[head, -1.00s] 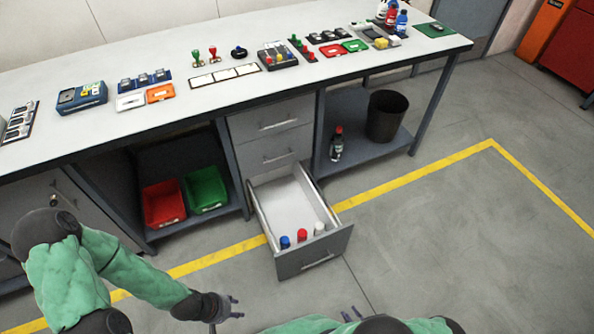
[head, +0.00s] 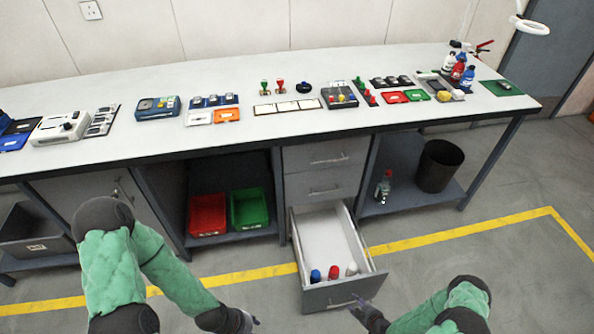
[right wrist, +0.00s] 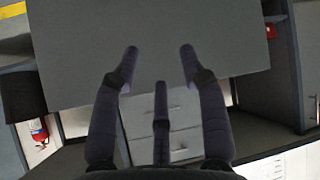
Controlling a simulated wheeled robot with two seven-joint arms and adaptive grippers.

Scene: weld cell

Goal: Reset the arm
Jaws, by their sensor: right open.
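My right gripper (head: 360,305) is in front of the open drawer's front panel (head: 345,293), at its right part. In the right wrist view its fingers (right wrist: 158,55) are spread with nothing between them, and a large grey panel fills the view beyond them. Whether they touch it I cannot tell. My left gripper (head: 252,320) is low in the head view, left of the drawer, over the floor; its fingers are too small to judge. The drawer holds a blue-capped bottle (head: 315,276), a red-capped one (head: 333,272) and a white-capped one (head: 352,269).
The workbench (head: 230,150) carries trays, stamps and bottles. The drawer juts over the yellow floor line. Floor at the right is clear.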

